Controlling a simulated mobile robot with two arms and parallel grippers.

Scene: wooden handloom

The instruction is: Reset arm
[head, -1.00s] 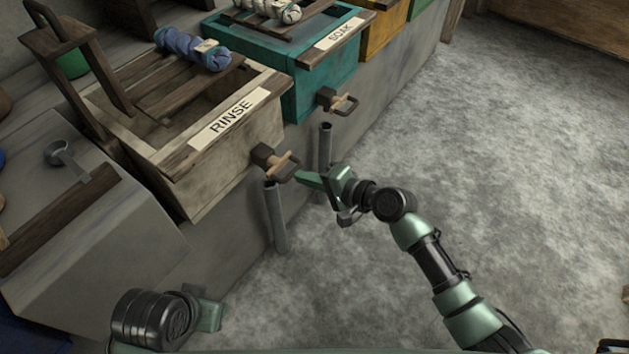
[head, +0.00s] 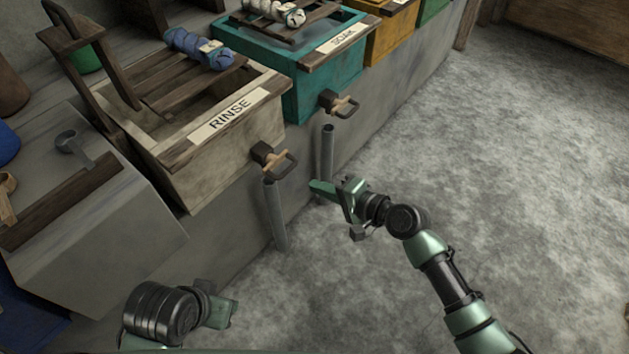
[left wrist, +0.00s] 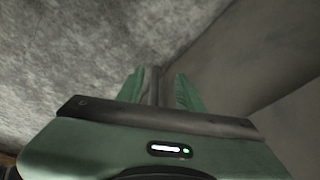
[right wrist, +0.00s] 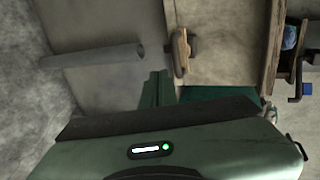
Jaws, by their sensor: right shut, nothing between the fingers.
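My right gripper (head: 318,188) is shut and empty, its tip pointing left toward the tap handle (head: 276,162) on the front of the rinse tub (head: 195,180). A small gap shows between them. In the right wrist view the closed fingers (right wrist: 158,92) sit just below the handle (right wrist: 181,52). My left gripper (head: 222,311) is low at the bottom left, over the floor beside the grey block. In the left wrist view its two green fingers (left wrist: 158,92) stand apart, with a grey rod-like shape showing between them; I cannot tell what that is.
Two upright grey pipes (head: 275,218) (head: 327,150) stand before the tubs, close to my right gripper. A teal soak tub (head: 315,90) with its own handle (head: 338,103) is behind. A grey block (head: 95,240) stands at left. The floor (head: 490,170) at right is clear.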

